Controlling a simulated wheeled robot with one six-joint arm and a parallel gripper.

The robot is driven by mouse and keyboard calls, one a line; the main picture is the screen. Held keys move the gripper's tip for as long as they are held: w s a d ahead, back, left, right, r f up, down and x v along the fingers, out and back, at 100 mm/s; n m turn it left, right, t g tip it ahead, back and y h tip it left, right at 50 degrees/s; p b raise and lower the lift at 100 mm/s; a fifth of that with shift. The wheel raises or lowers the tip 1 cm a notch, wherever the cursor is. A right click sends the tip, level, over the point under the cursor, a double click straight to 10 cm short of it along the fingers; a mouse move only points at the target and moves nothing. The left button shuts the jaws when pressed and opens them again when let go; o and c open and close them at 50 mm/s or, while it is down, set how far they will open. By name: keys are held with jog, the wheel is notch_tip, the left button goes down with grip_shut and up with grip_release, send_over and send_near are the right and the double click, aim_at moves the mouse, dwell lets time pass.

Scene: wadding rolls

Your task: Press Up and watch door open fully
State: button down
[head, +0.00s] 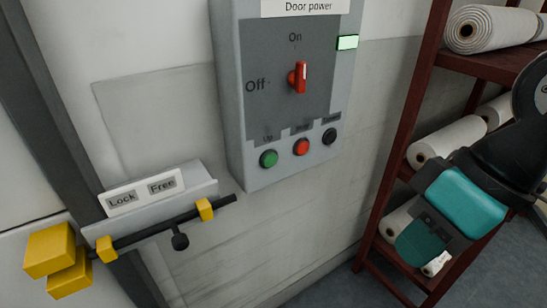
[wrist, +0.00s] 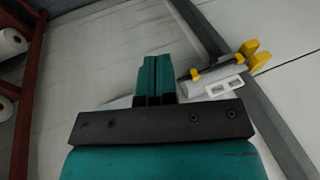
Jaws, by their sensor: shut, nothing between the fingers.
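The grey door power box (head: 232,100) hangs on the wall in the head view. Its red rotary switch (head: 298,77) points up towards On, and a small lamp (head: 347,42) on its right side glows pale green. Below are a green button (head: 268,159) labelled Up, a red button (head: 301,147) and a black button (head: 329,136). My gripper (head: 436,264) is to the right of the box, in front of the rack and apart from the buttons. In the wrist view my gripper's teal fingers (wrist: 157,78) are together and empty.
A Lock/Free plate (head: 142,193) sits above a dark sliding bolt (head: 150,232) with yellow brackets, beside the dark door frame (head: 50,120). A dark red rack (head: 399,140) holding white rolls (head: 447,143) stands at right. The wall below the box is clear.

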aim_at(270, 160)
jog(key=w+a+f+m+t+y, duration=0.1)
jog(key=w+a+f+m+y, duration=0.1)
jog(key=w+a+f+m, duration=0.1)
jog(key=w+a+f+m+t+y+p, duration=0.1)
jog(key=w+a+f+m+y, duration=0.2)
jog(key=w+m, duration=0.3)
jog(key=w+a+f+m+t+y+p, duration=0.1)
jog(key=w+a+f+m+y, duration=0.2)
jog(key=w+m, duration=0.2)
jog(key=w, duration=0.3)
jog(key=shift+a+t, duration=0.25)
jog(key=shift+t, duration=0.05)
jog(key=shift+w+a+f, duration=0.1)
jog(key=w+a+p, duration=0.2)
jog(key=w+a, duration=0.2)
jog(key=w, duration=0.3)
jog(key=shift+a+p, duration=0.3)
jog(key=shift+a, duration=0.1)
jog(key=shift+w, duration=0.1)
dwell(0.9)
jog(key=shift+w+a, duration=0.2)
jog(key=shift+w, duration=0.15)
